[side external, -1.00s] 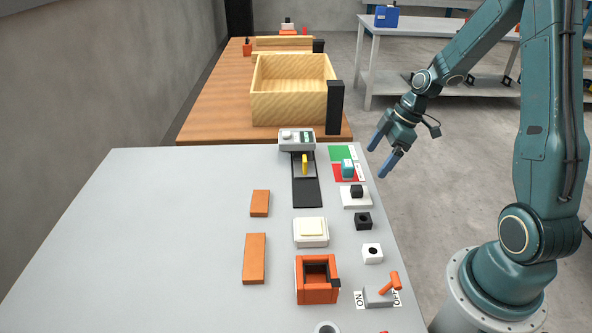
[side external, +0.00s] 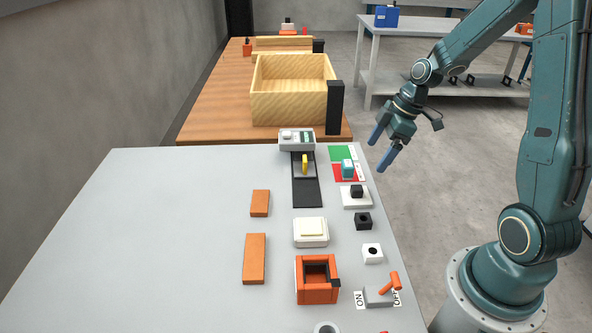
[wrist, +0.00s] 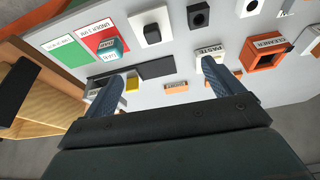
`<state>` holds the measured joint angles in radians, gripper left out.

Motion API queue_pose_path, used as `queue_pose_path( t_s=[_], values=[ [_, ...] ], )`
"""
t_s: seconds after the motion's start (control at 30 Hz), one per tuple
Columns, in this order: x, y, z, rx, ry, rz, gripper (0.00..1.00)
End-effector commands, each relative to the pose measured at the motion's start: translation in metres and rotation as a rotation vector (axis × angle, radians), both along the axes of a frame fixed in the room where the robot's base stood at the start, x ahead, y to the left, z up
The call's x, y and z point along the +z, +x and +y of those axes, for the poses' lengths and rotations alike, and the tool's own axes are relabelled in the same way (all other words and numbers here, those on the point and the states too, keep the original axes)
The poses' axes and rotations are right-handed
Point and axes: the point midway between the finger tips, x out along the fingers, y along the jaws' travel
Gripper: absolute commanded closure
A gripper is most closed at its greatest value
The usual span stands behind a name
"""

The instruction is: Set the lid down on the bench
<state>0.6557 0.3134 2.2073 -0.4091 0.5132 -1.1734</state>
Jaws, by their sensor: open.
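No separate lid can be made out for certain. A white square box (side external: 311,240) with a cream slab (side external: 311,227) on top stands mid-bench; I cannot tell whether the slab is the lid. The box, marked PASTE, also shows in the wrist view (wrist: 211,48), partly behind a finger. The grey bench (side external: 180,235) holds it. My gripper (side external: 377,156) is open with nothing between its fingers, in the air off the bench's right edge. In the wrist view its fingers (wrist: 162,70) are spread wide.
An open orange box (side external: 317,295), two orange blocks (side external: 255,258), a lever switch (side external: 379,297) and a grey device (side external: 297,139) stand on the bench. A teal block (side external: 347,168) sits on the red pad. The left of the bench is clear. A wooden crate (side external: 290,105) stands behind.

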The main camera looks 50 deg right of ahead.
Motion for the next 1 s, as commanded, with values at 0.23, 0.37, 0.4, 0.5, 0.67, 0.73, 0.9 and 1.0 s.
queue_pose_path(
  t_s=[0.23,0.37,0.4,0.5,0.67,0.73,0.9,1.0],
  values=[
    [0.049,-0.012,0.037,-0.098,-0.049,0.015,0.08],
    [0.072,-0.024,0.057,-0.170,-0.070,0.016,0.08],
    [0.080,-0.028,0.063,-0.191,-0.074,0.012,0.08],
    [0.096,-0.040,0.077,-0.249,-0.083,0.005,0.08],
    [0.119,-0.061,0.098,-0.345,-0.086,-0.015,0.08],
    [0.127,-0.072,0.106,-0.389,-0.083,-0.026,0.08],
    [0.145,-0.099,0.123,-0.496,-0.060,-0.059,0.08],
    [0.153,-0.116,0.131,-0.560,-0.038,-0.080,0.08]
  ],
)
